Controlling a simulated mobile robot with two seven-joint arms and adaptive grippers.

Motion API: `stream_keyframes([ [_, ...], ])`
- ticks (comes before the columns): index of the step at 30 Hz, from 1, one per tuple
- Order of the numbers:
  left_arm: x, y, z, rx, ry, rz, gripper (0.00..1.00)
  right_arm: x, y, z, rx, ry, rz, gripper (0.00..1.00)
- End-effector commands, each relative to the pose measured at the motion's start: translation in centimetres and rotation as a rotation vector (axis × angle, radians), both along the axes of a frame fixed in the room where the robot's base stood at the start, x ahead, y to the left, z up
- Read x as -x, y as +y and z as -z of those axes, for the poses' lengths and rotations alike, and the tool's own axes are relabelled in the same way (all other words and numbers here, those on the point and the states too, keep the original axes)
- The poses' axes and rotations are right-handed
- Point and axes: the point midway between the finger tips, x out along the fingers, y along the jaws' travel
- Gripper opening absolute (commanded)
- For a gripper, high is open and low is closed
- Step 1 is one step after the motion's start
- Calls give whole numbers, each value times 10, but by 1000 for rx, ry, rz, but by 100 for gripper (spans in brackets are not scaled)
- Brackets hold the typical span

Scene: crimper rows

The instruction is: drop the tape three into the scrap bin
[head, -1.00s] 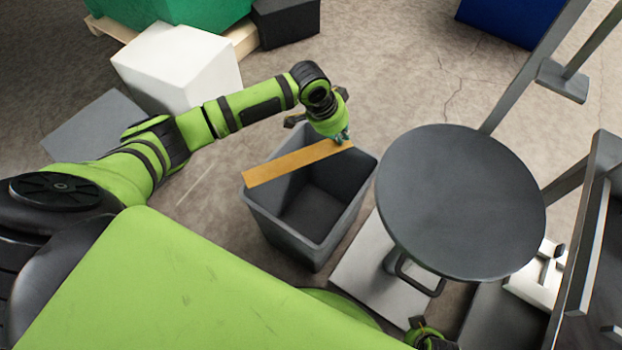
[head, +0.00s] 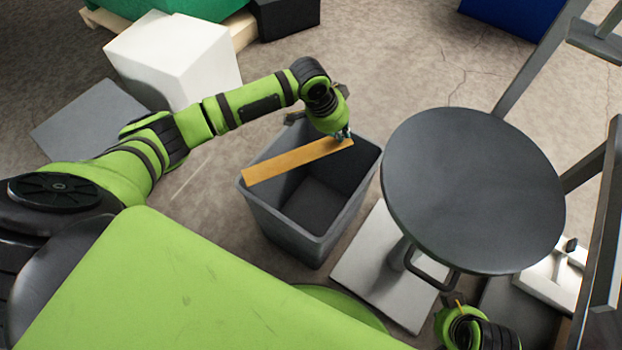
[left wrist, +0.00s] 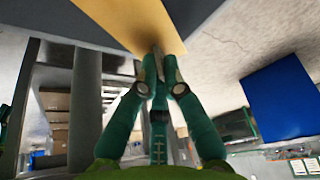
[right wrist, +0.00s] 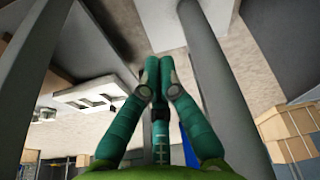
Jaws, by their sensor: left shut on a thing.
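The tape three is a flat orange-yellow strip (head: 290,162). My left gripper (head: 343,135) is shut on its right end and holds it slantwise over the open top of the scrap bin. The strip also shows in the left wrist view (left wrist: 130,18), running up from the left fingertips (left wrist: 155,66). The scrap bin (head: 292,236) is a dark grey open box on the floor below; the part of its inside in view looks empty. My right gripper (right wrist: 158,66) has its fingers together with nothing seen between them.
A round dark table top (head: 475,190) stands just right of the bin, on a pale square base (head: 385,275). A white block (head: 175,60) and a grey slab (head: 88,118) are behind my left arm. A grey metal frame rises at the right.

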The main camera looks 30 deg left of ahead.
Motion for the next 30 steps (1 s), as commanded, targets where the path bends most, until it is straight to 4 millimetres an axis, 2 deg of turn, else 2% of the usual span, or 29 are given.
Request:
stream_keyframes([
  [9,0,0,11,-1,-1,0,0,6,-2,-30,0,-20,2,0],
  [20,0,0,11,-1,-1,0,0,7,-2,-35,0,-20,2,0],
  [21,0,0,11,-1,-1,0,17,7,-2,-35,0,-20,2,0],
  [22,0,0,11,-1,-1,0,29,7,-2,-35,0,-20,2,0],
  [23,0,0,11,-1,-1,0,36,7,-2,-35,0,-20,2,0],
  [30,0,0,11,-1,-1,0,36,7,-2,-35,0,-20,2,0],
])
